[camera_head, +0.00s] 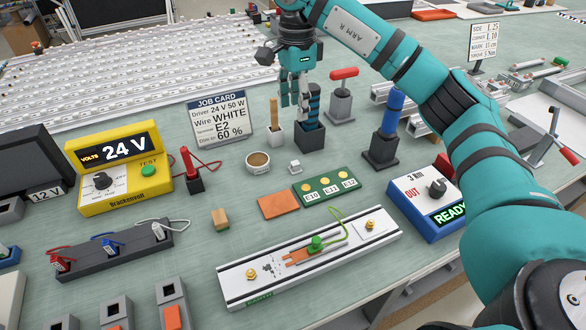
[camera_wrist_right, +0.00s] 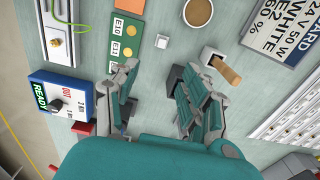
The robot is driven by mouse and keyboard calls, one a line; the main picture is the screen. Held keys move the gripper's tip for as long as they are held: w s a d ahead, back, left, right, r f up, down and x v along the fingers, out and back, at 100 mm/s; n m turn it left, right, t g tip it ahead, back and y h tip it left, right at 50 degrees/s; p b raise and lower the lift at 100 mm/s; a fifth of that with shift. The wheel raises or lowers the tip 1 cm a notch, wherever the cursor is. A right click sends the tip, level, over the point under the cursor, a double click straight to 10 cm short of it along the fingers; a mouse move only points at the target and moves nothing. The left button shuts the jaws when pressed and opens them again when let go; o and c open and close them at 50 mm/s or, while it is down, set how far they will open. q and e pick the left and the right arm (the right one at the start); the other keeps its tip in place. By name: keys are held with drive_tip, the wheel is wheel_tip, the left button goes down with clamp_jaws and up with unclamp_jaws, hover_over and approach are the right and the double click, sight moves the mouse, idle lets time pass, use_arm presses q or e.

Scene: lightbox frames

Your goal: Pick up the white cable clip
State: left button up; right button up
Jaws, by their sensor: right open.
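The white cable clip appears to be the small white block (camera_head: 295,167) on the green bench mat, just right of the brown-filled cup. It also shows in the right wrist view (camera_wrist_right: 162,42), beyond and between my fingertips. My right gripper (camera_head: 295,101) points down with its fingers apart and empty. It is above and behind the clip, close to the dark holder with the blue handle (camera_head: 313,104) and the white holder with the wooden handle (camera_head: 274,110). In the wrist view the open right gripper (camera_wrist_right: 156,72) is apart from the clip. My left gripper is not in view.
The brown-filled cup (camera_head: 258,162) stands left of the clip. A green board (camera_head: 326,187) with yellow discs and an orange tile (camera_head: 279,206) lie in front. The job card (camera_head: 219,117) stands behind left. A blue-handled tool stand (camera_head: 381,150) rises at the right.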

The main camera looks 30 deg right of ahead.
hover_over(295, 162)
drive_tip(key=f, duration=1.1)
drive_tip(key=shift+s+a+f+p, duration=0.1)
drive_tip(key=shift+s+f+p, duration=0.25)
drive_tip(key=shift+p, duration=0.05)
drive_tip(key=shift+w+f+p, duration=0.15)
drive_tip(key=shift+f+p, duration=0.15)
drive_tip(key=shift+f, duration=1.05)
drive_tip(key=shift+w+f+p, duration=0.15)
drive_tip(key=shift+f+p, duration=0.15)
drive_tip(key=shift+f, duration=1.05)
drive_tip(key=shift+c, duration=0.2)
drive_tip(key=c, duration=0.8)
